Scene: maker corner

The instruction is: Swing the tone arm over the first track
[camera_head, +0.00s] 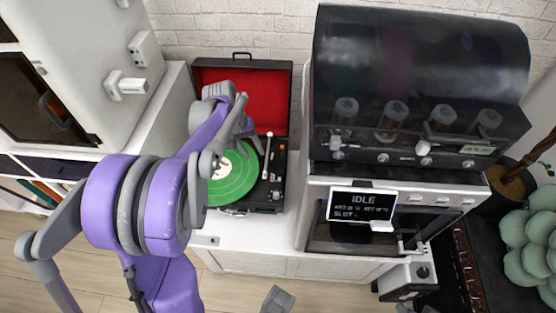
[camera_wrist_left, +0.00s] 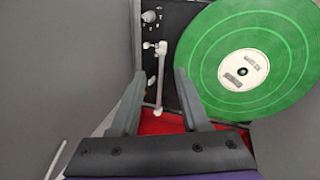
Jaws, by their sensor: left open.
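A record player in an open case with a red-lined lid (camera_head: 245,95) stands on the white cabinet. A green record (camera_head: 236,178) with a pale label lies on it, and the record also fills the right of the left wrist view (camera_wrist_left: 285,80). The white tone arm (camera_head: 267,155) is off the record, beside its edge. In the left wrist view the tone arm (camera_wrist_left: 161,75) runs between the fingers of my left gripper (camera_wrist_left: 158,95), which is open. I cannot tell whether a finger touches it. In the head view my left arm hides part of the record. My right gripper is not identifiable.
A white cabinet unit (camera_head: 85,40) is at the left. The white cabinet top (camera_head: 260,230) in front of the player is clear.

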